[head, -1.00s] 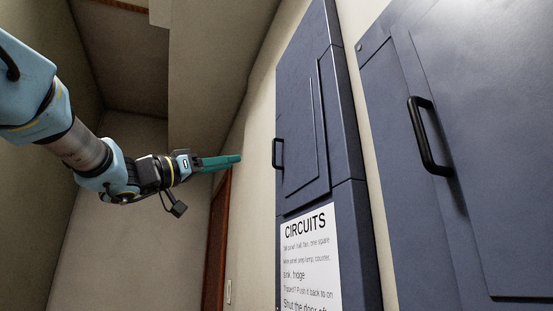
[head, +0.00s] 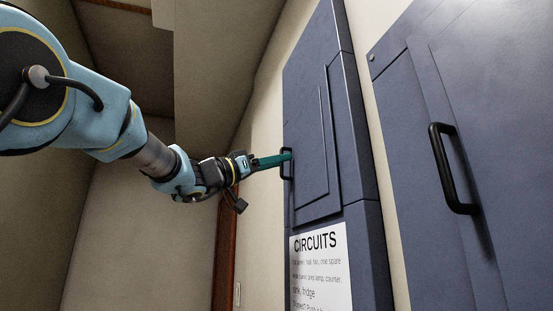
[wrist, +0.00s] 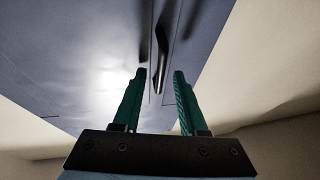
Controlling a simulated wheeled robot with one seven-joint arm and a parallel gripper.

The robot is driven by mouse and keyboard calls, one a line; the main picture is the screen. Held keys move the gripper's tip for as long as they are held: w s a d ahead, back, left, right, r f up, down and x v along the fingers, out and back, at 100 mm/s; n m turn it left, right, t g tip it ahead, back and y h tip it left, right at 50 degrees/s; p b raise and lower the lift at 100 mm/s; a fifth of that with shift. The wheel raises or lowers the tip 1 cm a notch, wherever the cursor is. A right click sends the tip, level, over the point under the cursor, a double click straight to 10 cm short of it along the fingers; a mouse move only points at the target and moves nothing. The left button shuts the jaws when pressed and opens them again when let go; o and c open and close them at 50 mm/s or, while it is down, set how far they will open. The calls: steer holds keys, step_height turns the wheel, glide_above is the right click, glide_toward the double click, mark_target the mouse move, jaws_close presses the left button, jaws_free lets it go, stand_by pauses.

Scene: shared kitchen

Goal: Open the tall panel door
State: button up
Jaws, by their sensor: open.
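The tall panel door (head: 305,110) is dark blue-grey with a raised inner panel, and it looks closed. Its black bar handle (head: 287,170) is upright on the left edge. My gripper (head: 287,156) reaches from the left with teal fingers at this handle. In the wrist view, the open fingers (wrist: 160,75) straddle the handle (wrist: 162,50), with one finger on each side and a gap visible. I cannot tell whether either finger touches it.
A white CIRCUITS sign (head: 320,265) is on the lower part of the panel. A larger blue cabinet (head: 500,120) with its own black handle (head: 452,170) is close on the right. A brown door frame (head: 228,250) and a light switch (head: 237,294) are at lower left.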

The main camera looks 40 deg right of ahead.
jaws_close()
stand_by(0.3)
stand_by(1.1)
